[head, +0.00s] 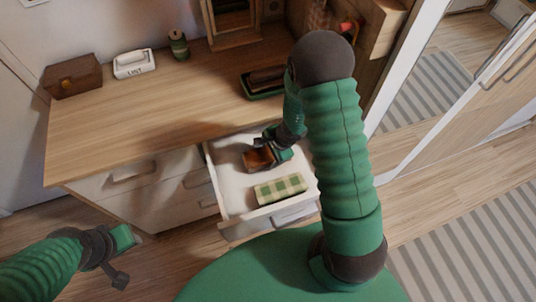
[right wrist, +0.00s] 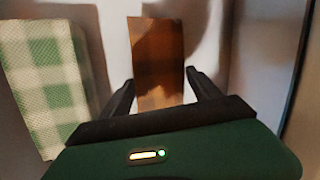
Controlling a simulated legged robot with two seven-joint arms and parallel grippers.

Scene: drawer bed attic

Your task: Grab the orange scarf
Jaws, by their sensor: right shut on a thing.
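The orange scarf (head: 257,161) is a folded orange-brown cloth in the open drawer (head: 225,170). My right gripper (head: 268,150) reaches down into the drawer and is shut on the scarf. In the right wrist view the scarf (right wrist: 157,55) lies between the two dark fingers of the right gripper (right wrist: 160,82). I cannot tell whether the scarf is clear of the drawer floor. My left gripper (head: 120,262) is low at the left, away from the drawer, and its opening is unclear.
A green and white checked cloth (head: 280,189) lies in the drawer's front, beside the scarf. The desk (head: 150,110) above holds a brown box (head: 73,77), a white box (head: 133,63), a green canister (head: 179,46) and a green tray (head: 262,94). A mirrored wardrobe stands at right.

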